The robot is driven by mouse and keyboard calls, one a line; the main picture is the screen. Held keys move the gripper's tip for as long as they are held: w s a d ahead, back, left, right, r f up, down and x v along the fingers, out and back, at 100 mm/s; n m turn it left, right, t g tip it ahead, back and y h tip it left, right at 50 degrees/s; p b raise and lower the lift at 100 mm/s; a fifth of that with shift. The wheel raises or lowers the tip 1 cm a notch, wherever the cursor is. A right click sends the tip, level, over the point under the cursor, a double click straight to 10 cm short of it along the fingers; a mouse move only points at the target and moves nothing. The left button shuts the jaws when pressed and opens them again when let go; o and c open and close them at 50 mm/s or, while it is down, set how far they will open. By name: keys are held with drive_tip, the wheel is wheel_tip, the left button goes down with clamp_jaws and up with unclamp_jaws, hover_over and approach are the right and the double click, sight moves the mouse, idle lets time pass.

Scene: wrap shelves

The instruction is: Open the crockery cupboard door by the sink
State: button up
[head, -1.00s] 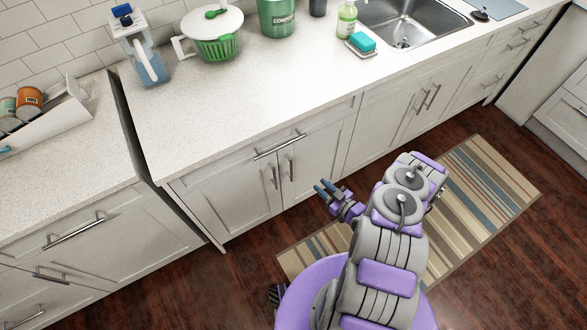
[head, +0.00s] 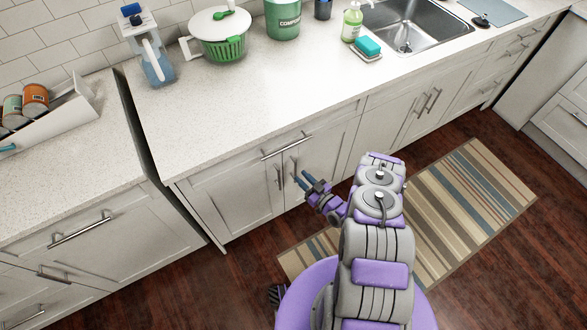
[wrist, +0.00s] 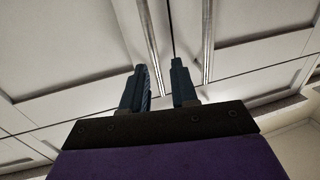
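The base cupboard left of the sink (head: 465,28) has two pale panelled doors, a left one (head: 225,203) and a right one (head: 325,150). Upright bar handles stand either side of their seam, left (head: 278,178) and right (head: 293,168). Both doors look shut. Which one is the crockery door is not marked. My gripper (head: 299,177) is in front of the right door, close to its handle. In the wrist view my gripper (wrist: 160,68) has its fingers apart. The left-hand bar (wrist: 152,42) lines up between them; the other bar (wrist: 207,40) is to their right. Contact is unclear.
A drawer with a horizontal handle (head: 287,146) sits above the doors, under the white worktop (head: 240,105). A striped rug (head: 465,205) lies on the dark wood floor. Another drawer unit (head: 95,235) stands at the left.

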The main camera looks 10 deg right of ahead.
sight(296, 169)
drive_tip(key=x, duration=0.2)
drive_tip(key=b+x, duration=0.1)
drive_tip(key=x, duration=0.2)
drive_tip(key=shift+w+d, duration=0.3)
drive_tip(key=shift+w, duration=0.05)
drive_tip(key=shift+a, duration=0.35)
drive_tip(key=shift+d, duration=0.4)
clamp_jaws()
drive_tip(key=shift+a, duration=0.1)
